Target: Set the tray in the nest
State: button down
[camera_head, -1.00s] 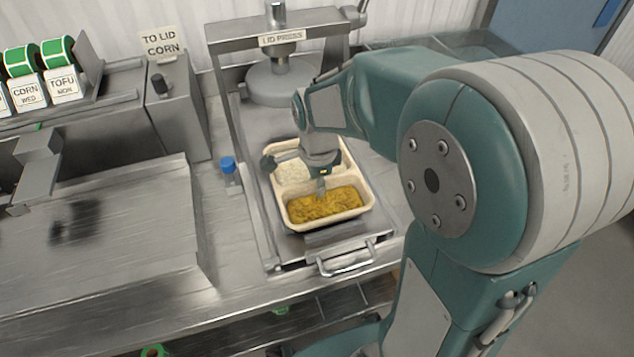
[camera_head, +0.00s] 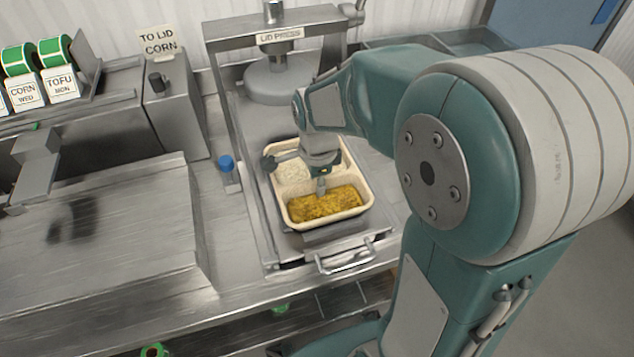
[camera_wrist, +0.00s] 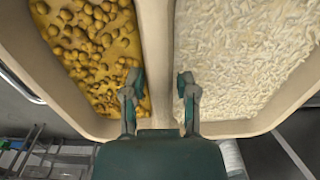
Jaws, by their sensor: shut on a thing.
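The cream tray (camera_head: 366,198) is over the sliding plate of the lid press, in front of the press head. One compartment holds yellow curry (camera_head: 325,204) and another holds white rice (camera_head: 291,172). In the wrist view the curry with chickpeas (camera_wrist: 95,45) is on the left and the rice (camera_wrist: 225,60) on the right. My gripper (camera_head: 321,186) is shut on the tray's divider (camera_wrist: 158,70), one finger on each side. The nest is mostly hidden under the tray, so I cannot tell whether the tray rests fully in it.
The lid press (camera_head: 282,88) stands behind the tray. A front handle (camera_head: 346,258) sticks out toward me. A label rack (camera_head: 45,75) and a box with a "TO LID CORN" sign (camera_head: 160,41) are further left.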

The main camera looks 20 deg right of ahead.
jog(key=shift+f, duration=0.1)
dwell(0.3)
jog(key=shift+c, duration=1.5)
grip_release()
jog(key=shift+o, duration=0.2)
jog(key=shift+o, duration=1.3)
jog(key=shift+r, duration=4)
